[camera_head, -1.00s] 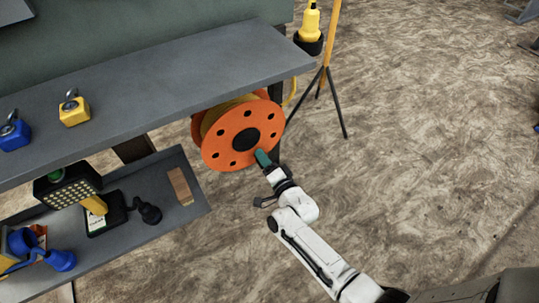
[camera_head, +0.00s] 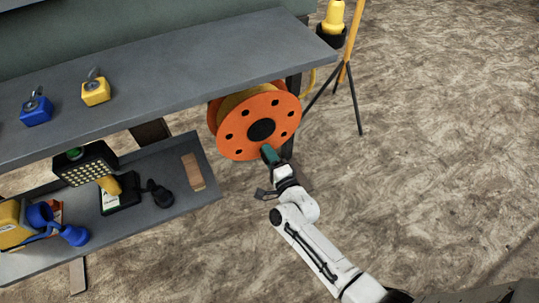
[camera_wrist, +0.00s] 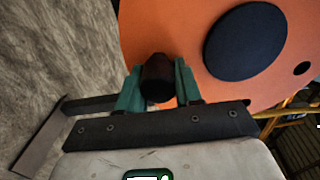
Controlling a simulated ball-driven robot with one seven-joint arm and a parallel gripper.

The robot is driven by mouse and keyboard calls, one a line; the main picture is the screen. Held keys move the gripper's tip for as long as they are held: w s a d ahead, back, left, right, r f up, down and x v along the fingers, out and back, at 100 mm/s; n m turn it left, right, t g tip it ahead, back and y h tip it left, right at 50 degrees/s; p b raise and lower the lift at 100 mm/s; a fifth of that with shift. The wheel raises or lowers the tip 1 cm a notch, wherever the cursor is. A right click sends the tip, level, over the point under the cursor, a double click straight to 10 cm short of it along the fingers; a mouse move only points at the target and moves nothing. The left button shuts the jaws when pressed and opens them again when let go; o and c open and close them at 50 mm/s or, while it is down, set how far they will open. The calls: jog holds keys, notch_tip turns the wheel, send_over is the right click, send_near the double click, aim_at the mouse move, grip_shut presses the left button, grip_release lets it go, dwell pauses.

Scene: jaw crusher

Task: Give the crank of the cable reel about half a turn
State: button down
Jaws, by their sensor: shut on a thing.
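The cable reel (camera_head: 284,112) is an orange disc with a black hub and several holes, mounted at the end of the grey bench. Yellow cable shows behind its face. In the wrist view the orange face (camera_wrist: 190,38) fills the upper right, with the black hub (camera_wrist: 245,42) near its middle. The crank's dark knob (camera_wrist: 157,78) stands out near the rim. My gripper (camera_wrist: 158,85) has green fingers on both sides of the knob and is shut on it. In the head view my gripper (camera_head: 269,153) is at the reel's lower edge; the knob is hidden there.
The grey bench top (camera_head: 190,70) holds a blue padlock (camera_head: 36,108) and a yellow padlock (camera_head: 95,90). A lower shelf (camera_head: 170,205) carries a lamp (camera_head: 86,165) and other items. The floor at right is clear.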

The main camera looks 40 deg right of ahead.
jog(key=shift+f, duration=0.1)
jog(key=c, duration=0.8)
grip_release()
jog(key=shift+c, duration=0.2)
jog(key=p+v, duration=0.3)
jog(key=v, duration=0.8)
jog(key=shift+w, duration=0.1)
